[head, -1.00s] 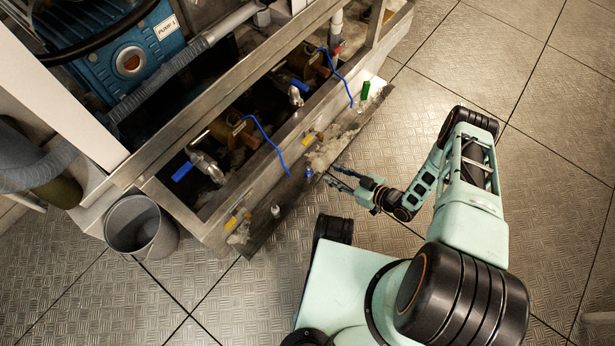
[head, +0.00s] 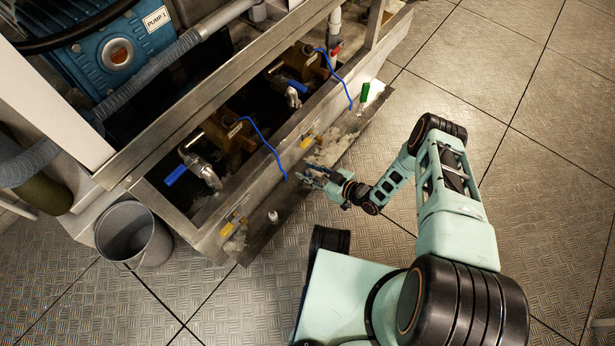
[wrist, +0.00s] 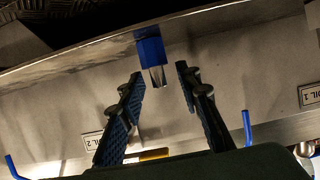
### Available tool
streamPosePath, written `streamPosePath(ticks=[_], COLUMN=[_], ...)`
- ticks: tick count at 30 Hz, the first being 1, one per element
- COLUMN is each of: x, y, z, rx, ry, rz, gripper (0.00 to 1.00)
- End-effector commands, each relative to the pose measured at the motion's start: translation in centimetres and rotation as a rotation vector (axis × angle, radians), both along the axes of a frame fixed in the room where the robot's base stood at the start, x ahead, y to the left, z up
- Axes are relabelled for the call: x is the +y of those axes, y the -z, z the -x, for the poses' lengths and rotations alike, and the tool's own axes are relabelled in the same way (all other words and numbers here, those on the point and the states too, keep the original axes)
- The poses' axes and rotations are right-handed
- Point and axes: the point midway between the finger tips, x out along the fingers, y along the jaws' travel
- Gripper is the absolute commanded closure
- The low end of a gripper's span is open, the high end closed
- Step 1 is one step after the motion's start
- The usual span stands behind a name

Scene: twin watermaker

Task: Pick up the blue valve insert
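The blue valve insert (wrist: 151,52) shows in the wrist view as a blue block with a shiny metal end. It is upright against the metal ledge, at the top centre. My gripper (wrist: 159,74) is open, with one finger on each side of the insert's metal end. Gaps show between the metal end and both fingers. In the head view my gripper (head: 309,173) is at the ledge in front of the skid frame. It hides the insert there.
A green insert (head: 365,91) and a white one (head: 273,216) stand on the ledge (head: 262,237) to either side. Crumpled pale material (head: 331,147) lies behind my gripper. Blue-handled valves (head: 177,174) sit inside the frame. A grey bucket (head: 133,236) stands left. The floor at right is clear.

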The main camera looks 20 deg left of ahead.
Motion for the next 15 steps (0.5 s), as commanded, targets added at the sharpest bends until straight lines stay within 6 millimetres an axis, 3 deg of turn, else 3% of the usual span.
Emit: streamPosePath(ticks=[6, 15], x=[0.09, 0.07], y=[0.03, 0.02], z=[-0.05, -0.04], rx=[0.001, 0.001], ry=[0.001, 0.001], rz=[0.001, 0.001], gripper=[0.70, 1.00])
